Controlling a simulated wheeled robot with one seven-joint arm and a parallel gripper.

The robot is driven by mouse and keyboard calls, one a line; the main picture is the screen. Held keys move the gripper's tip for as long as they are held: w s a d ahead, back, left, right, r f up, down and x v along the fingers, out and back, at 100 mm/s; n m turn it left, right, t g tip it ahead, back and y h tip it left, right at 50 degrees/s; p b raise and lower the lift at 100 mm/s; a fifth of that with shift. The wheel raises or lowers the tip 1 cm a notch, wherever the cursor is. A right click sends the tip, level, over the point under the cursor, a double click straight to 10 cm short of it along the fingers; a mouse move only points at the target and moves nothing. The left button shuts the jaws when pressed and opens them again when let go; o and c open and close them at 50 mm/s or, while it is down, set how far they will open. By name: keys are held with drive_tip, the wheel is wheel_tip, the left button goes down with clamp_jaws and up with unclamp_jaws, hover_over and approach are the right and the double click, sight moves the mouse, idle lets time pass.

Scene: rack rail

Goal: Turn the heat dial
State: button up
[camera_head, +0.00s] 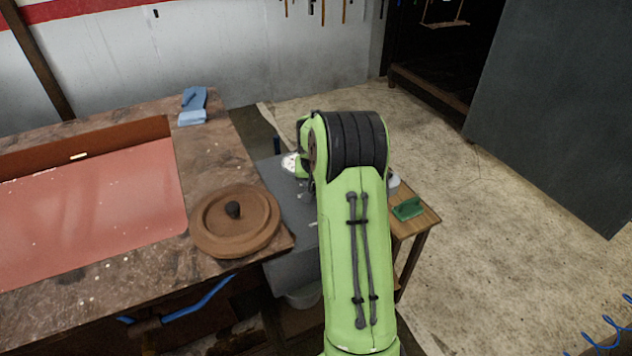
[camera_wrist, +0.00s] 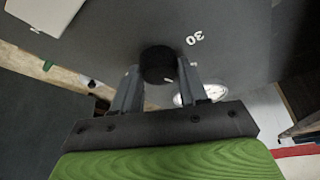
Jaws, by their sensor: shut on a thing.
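The heat dial (camera_wrist: 158,63) is a round black knob with a small pale mark, on a dark grey panel (camera_wrist: 235,40) in the wrist view. My gripper (camera_wrist: 158,78) has one finger on each side of the dial and is shut on it. A white "30" is printed on the panel just right of the dial. In the head view, the grey unit (camera_head: 283,185) stands right of the workbench. My green arm hides much of it, including the dial and my fingertips.
A brown round lid (camera_head: 215,218) with a dark knob lies on the workbench (camera_head: 215,150) beside the grey unit. A small wooden table (camera_head: 425,218) with a green object (camera_head: 407,208) stands to the right. A white round gauge (camera_wrist: 202,94) sits behind my right finger.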

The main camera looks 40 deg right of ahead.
drive_tip(key=m+g, duration=0.1)
drive_tip(key=m, duration=0.1)
drive_tip(key=m+g+h+p, duration=0.1)
drive_tip(key=m, duration=0.2)
drive_tip(key=shift+w+a, duration=0.15)
drive_tip(key=shift+m+g+p, duration=0.7)
drive_tip(key=shift+m, duration=1.5)
drive_tip(key=o, duration=1)
drive_tip(key=p+v, duration=0.4)
drive_tip(key=v, duration=1.1)
drive_tip(key=shift+w+a+r, duration=0.15)
drive_tip(key=shift+a+r, duration=0.1)
drive_tip(key=shift+a, duration=0.05)
